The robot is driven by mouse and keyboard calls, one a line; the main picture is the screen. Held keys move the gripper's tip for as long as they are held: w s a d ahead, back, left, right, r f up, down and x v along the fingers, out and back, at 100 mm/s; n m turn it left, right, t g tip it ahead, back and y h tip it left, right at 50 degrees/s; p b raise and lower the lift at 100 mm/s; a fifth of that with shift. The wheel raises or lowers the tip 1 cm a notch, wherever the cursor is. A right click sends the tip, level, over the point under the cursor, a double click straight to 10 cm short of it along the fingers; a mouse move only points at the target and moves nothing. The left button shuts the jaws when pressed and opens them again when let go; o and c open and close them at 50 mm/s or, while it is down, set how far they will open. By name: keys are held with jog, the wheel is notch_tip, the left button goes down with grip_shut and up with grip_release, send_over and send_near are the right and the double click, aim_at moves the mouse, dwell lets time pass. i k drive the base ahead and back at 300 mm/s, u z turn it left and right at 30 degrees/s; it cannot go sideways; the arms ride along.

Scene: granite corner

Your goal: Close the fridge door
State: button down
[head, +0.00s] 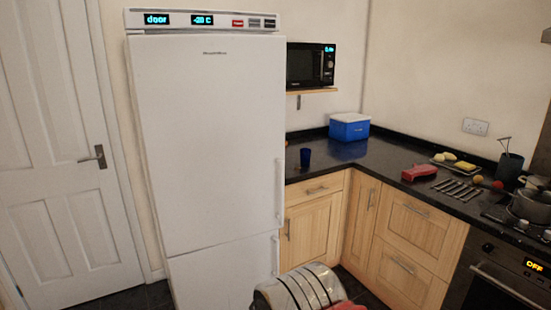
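The tall white fridge (215,140) stands left of centre in the head view. Its large upper door (210,150) faces me and has a vertical white handle (279,193) near its right edge. The upper door looks nearly flush. Its right edge reaches slightly past the panel above, and I cannot tell if a small gap is open. The display panel (200,20) on top reads "door" and what looks like -20 C. A lower door (215,280) with its own handle (275,255) is below. My gripper is not in view.
A black worktop (380,160) over wooden cabinets (315,225) runs right of the fridge, carrying a blue box (349,127), a blue cup (305,158) and a red object (419,172). A microwave (311,65) sits on a shelf. A white room door (65,150) is at left.

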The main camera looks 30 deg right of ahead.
aim_at(211, 108)
jog(key=u, duration=0.1)
jog(key=i, duration=1.15)
jog(key=u, duration=0.4)
